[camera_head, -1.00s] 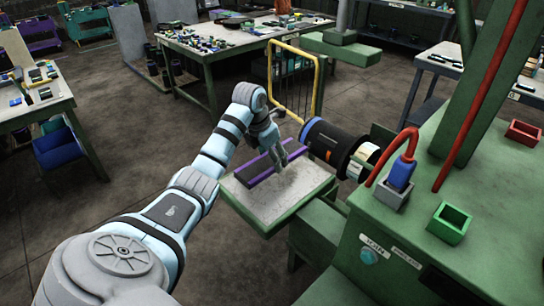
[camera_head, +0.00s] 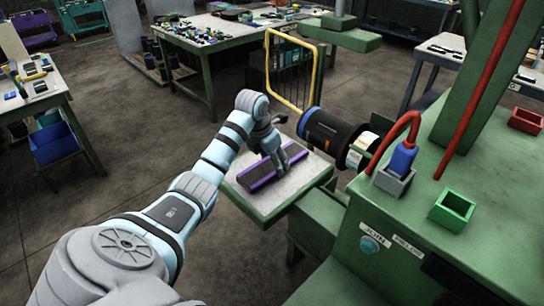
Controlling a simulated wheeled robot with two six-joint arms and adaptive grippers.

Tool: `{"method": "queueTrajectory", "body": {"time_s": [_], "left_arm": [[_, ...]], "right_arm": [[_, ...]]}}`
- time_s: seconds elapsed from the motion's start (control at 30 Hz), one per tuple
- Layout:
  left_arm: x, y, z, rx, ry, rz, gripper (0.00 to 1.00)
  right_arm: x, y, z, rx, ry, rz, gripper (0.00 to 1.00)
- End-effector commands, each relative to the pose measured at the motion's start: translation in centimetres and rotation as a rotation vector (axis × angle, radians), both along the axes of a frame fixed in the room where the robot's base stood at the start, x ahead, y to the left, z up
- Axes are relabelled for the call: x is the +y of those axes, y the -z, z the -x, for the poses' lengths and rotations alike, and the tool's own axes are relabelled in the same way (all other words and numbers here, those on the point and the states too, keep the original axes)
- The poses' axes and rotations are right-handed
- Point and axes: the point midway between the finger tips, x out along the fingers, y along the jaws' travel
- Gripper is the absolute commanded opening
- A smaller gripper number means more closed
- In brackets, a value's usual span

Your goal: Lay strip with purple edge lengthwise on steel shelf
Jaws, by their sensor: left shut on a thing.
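The dark strip with purple edges (camera_head: 262,174) is over the pale top of the steel shelf (camera_head: 268,205), which has a green rim. The strip runs diagonally, from near left to far right, roughly along the shelf's far-left side. My left gripper (camera_head: 282,168) reaches down from the far side and is shut on the strip near its middle and right part. The fingers hide part of the strip. I cannot tell whether the strip's underside touches the shelf all along. My right gripper is not in view.
A black drum (camera_head: 332,134) on the green machine (camera_head: 430,225) stands close to the right of the shelf. A yellow rail (camera_head: 318,75) rises behind it. A green bin (camera_head: 452,209) and a red bin (camera_head: 525,121) sit on the machine. The shelf's near part is bare.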

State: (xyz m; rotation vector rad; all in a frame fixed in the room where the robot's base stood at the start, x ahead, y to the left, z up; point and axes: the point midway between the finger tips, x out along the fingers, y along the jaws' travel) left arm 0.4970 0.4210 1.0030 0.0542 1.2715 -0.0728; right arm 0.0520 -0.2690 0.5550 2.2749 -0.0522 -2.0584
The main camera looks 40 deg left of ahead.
Motion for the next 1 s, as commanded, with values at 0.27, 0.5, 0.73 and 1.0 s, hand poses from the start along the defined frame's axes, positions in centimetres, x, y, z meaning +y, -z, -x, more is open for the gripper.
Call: {"method": "queueTrajectory", "body": {"time_s": [0.27, 0.5, 0.73, 1.0], "left_arm": [[0.0, -0.1, 0.0, 0.0, 0.0, 0.0, 0.7], [0.0, -0.1, 0.0, 0.0, 0.0, 0.0, 0.81], [0.1, -1.0, 0.2, -0.002, 0.001, -0.001, 0.81], [0.2, -6.3, 1.8, -0.003, 0.002, -0.001, 0.81]], "right_arm": [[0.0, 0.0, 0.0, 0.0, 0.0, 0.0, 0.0], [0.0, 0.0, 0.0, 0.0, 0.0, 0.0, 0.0], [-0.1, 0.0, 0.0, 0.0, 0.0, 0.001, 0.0], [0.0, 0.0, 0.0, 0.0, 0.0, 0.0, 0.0]]}}
